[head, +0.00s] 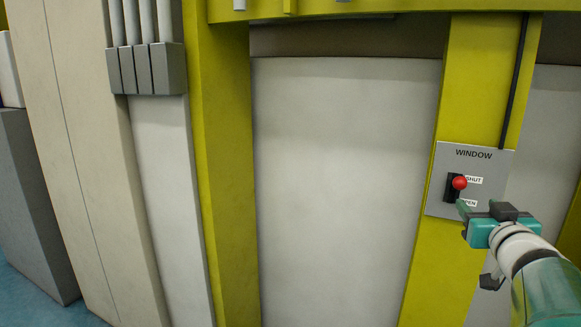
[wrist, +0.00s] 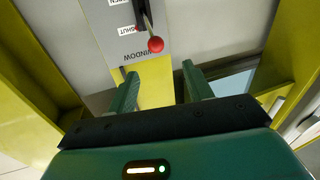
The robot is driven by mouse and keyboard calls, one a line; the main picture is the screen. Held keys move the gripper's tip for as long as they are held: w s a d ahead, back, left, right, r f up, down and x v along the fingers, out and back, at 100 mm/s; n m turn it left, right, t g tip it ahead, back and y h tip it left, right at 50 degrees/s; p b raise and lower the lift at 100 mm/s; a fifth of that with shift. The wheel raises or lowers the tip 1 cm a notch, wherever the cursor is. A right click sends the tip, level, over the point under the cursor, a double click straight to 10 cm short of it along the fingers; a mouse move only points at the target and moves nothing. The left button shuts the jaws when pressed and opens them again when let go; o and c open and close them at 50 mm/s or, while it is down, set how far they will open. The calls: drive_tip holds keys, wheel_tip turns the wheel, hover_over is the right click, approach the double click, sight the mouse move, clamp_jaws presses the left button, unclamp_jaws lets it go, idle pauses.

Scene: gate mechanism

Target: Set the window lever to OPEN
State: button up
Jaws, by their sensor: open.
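The window lever has a red ball knob (head: 459,182) on a dark slotted mount. It sits on a grey panel (head: 440,205) marked WINDOW, with SHUT above and OPEN below. The knob is level with the SHUT label. In the wrist view the panel is upside down, and the red knob (wrist: 155,44) hangs toward the word WINDOW, beyond the fingertips. My gripper (head: 464,212) is just below the knob in the head view, near the OPEN label, which it partly crowds. In the wrist view my gripper (wrist: 160,70) has its two green fingers apart with nothing between them.
The panel is fixed on a yellow post (head: 480,80) with a black cable (head: 516,80) running up from it. A pale flat wall panel (head: 340,170) lies to its left. Grey pipes and boxes (head: 147,68) are at the upper left.

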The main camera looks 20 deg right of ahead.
sight(462, 186)
drive_tip(key=x, duration=1.3)
drive_tip(key=shift+s+d, duration=0.15)
drive_tip(key=shift+d, duration=0.3)
clamp_jaws()
